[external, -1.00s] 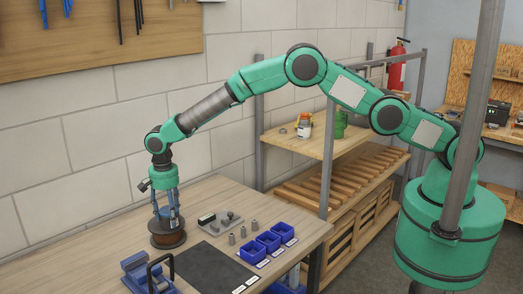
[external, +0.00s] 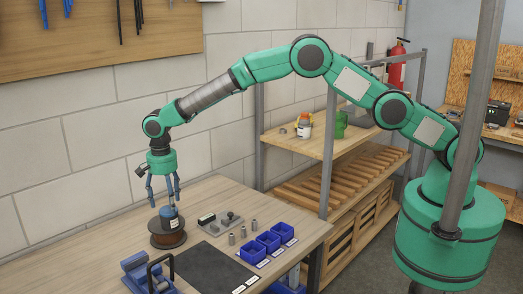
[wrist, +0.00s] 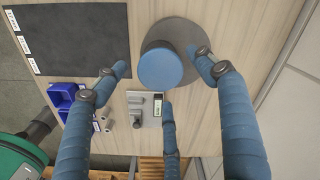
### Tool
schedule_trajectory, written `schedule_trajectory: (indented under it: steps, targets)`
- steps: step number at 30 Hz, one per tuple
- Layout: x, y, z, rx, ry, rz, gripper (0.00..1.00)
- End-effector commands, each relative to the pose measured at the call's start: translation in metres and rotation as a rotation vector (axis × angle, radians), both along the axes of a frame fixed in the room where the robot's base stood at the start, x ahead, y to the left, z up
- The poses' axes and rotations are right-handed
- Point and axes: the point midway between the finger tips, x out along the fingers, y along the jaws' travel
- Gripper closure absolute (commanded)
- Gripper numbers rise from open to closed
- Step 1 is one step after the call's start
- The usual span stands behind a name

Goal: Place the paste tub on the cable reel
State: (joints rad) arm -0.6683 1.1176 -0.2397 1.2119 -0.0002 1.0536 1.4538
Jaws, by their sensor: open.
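The paste tub (external: 169,215), with a blue lid and a pale label, stands upright on the cable reel (external: 165,239). The reel is brown and lies flat on the workbench. In the wrist view the tub's round blue lid (wrist: 160,68) covers part of the reel's grey-brown top (wrist: 180,27), toward its left side. My gripper (external: 164,201) is open and empty above the tub. Its fingers (wrist: 160,75) are spread around the lid in the wrist view, apart from it in the external view. The tub's underside is hidden.
A dark mat (external: 216,267) lies in front of the reel, and a blue vise (external: 147,275) stands at the bench front. A grey plate with small parts (external: 220,222) and blue bins (external: 268,243) are to the right. The block wall is behind.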

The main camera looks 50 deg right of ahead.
Motion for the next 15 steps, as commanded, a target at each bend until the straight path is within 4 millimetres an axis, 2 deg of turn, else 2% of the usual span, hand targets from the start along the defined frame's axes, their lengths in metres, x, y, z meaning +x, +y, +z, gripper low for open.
schedule_trajectory:
  steps: [3,9,15]
  targets:
    - [0.001,0.001,0.022,0.002,-0.002,0.0,0.29]
    - [0.001,0.001,0.051,0.001,-0.001,0.0,0.29]
    - [0.0,0.0,0.065,0.0,0.0,0.0,0.29]
